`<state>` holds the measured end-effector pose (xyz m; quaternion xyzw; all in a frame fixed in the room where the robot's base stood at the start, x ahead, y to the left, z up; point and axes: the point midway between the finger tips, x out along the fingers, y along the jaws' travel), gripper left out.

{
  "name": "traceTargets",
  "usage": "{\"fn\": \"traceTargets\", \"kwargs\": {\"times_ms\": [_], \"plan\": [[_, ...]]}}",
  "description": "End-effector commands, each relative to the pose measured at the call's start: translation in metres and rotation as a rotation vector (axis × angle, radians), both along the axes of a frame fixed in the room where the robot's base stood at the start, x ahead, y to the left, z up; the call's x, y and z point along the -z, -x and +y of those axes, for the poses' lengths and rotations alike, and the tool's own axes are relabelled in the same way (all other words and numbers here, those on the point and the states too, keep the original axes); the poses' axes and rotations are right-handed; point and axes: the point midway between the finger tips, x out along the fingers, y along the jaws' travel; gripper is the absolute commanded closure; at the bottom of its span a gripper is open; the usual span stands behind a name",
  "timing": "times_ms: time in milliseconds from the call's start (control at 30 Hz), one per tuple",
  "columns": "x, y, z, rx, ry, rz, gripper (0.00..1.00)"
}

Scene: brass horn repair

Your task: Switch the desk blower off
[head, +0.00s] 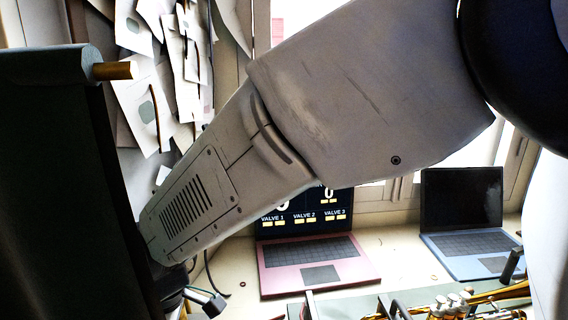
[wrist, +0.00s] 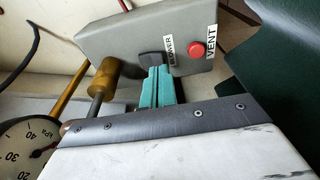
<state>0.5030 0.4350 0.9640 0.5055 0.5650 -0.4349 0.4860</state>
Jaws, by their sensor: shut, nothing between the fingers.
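The grey control box (wrist: 110,38) is at the top of the wrist view. It has a dark switch (wrist: 150,59) beside a label that seems to read BLOWER, and a red button (wrist: 197,50) labelled VENT. My gripper (wrist: 160,72) has teal fingers, which are shut and empty. Their tips are right by the dark switch and overlap its lower edge in the picture; I cannot tell whether they touch it. The switch's position is unclear. In the head view my arm hides much of the scene, and neither the gripper nor the box can be made out.
In the wrist view a brass cylinder (wrist: 104,78) and a kPa gauge (wrist: 25,148) are close on the left; a dark green surface (wrist: 285,50) is at right. The head view shows a pink laptop (head: 318,266), a blue laptop (head: 465,225) and brass horn parts (head: 450,304).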

Motion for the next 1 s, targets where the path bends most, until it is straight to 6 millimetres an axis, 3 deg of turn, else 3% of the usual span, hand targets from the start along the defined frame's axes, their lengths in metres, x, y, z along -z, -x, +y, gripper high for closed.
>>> {"fn": "traceTargets", "kwargs": {"times_ms": [1000], "plan": [[0.01,0.0,0.0,0.0,0.0,0.0,1.0]]}}
